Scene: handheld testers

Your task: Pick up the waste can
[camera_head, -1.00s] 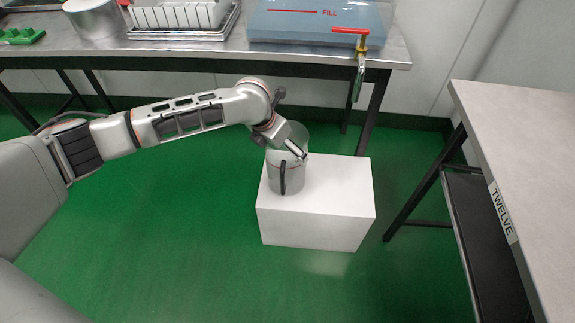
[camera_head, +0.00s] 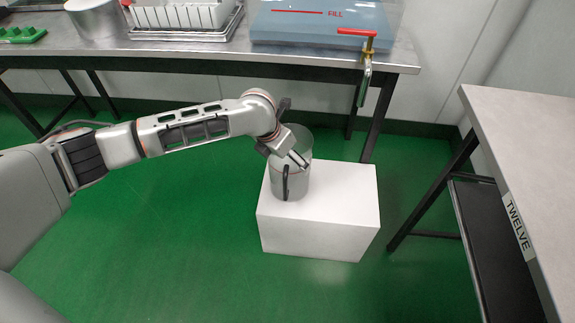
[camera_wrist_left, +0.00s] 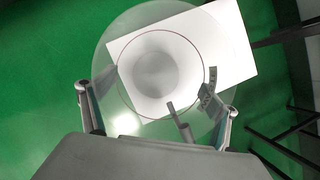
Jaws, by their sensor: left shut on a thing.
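The waste can (camera_head: 296,183) is a clear-walled cylinder with grey contents or a grey lower part and a dark upright handle. It stands upright at the white block (camera_head: 335,215), near its left end; I cannot tell whether its base touches the block. My left gripper (camera_head: 298,160) is at the can's upper part and shut on it. In the left wrist view the clear can (camera_wrist_left: 160,120) shows from above, with a finger of my left gripper (camera_wrist_left: 157,112) on either side of its wall. My right gripper is not in view.
A metal bench (camera_head: 200,50) behind carries a blue tank marked FILL (camera_head: 320,25), a rack, a metal pot (camera_head: 97,18) and green blocks. A red-handled tap (camera_head: 363,50) overhangs its edge. A table marked TWELVE (camera_head: 530,150) stands right. Green floor lies open in front.

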